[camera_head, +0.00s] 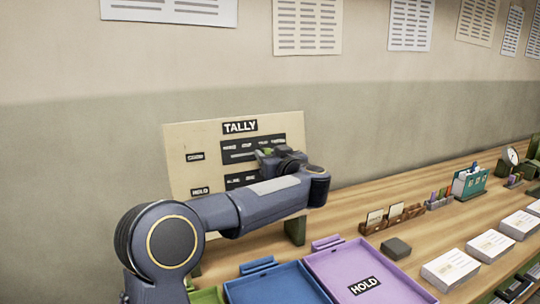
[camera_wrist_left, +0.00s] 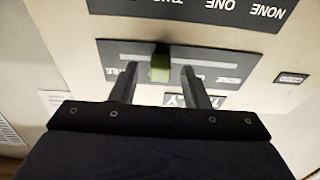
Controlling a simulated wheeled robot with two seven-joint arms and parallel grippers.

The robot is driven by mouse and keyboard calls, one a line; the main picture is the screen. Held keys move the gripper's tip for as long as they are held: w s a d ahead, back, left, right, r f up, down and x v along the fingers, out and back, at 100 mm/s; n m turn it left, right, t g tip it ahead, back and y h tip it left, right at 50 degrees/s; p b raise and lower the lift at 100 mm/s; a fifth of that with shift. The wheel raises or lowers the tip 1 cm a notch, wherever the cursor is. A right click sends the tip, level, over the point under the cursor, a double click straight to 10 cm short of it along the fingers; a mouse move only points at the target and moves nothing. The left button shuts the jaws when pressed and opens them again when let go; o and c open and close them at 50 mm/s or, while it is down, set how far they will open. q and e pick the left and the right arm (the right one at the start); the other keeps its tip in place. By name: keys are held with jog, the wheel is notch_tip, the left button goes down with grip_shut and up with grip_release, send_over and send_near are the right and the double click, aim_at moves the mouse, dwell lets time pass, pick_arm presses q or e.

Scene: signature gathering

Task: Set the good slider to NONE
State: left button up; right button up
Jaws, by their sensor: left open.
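The tally board (camera_head: 180,140) leans upright at the back of the table, with two dark scale panels. The upper panel has a small label (camera_head: 195,156) at its left, too small to read surely. My left gripper (camera_head: 268,153) is at the right part of this panel. The left wrist view shows the board upside down. There the green slider knob (camera_wrist_left: 160,68) sits in the pale slot, with the open fingers of my left gripper (camera_wrist_left: 160,82) on either side, apart from it. The upper panel's NONE label (camera_wrist_left: 228,80) is right of the fingers. The lower slider is hidden.
A blue tray (camera_head: 275,285) and a purple tray (camera_head: 335,262) marked HOLD lie in front of the board. Card holders (camera_head: 390,217), a dark block (camera_head: 396,248) and paper stacks (camera_head: 450,268) stand to the right. The wall is close behind the board.

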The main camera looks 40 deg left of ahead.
pick_arm(q)
grip_shut()
dwell(0.3)
jog(key=shift+a, duration=0.1)
jog(key=p, duration=0.1)
send_near(228, 154)
jog(key=x, duration=0.5)
jog(key=shift+w+a, duration=0.1)
jog(key=shift+w, duration=0.2)
jog(key=shift+a+f, duration=0.1)
jog(key=shift+c, duration=0.2)
grip_release()
jog(key=shift+s, duration=0.2)
jog(key=shift+o, duration=0.2)
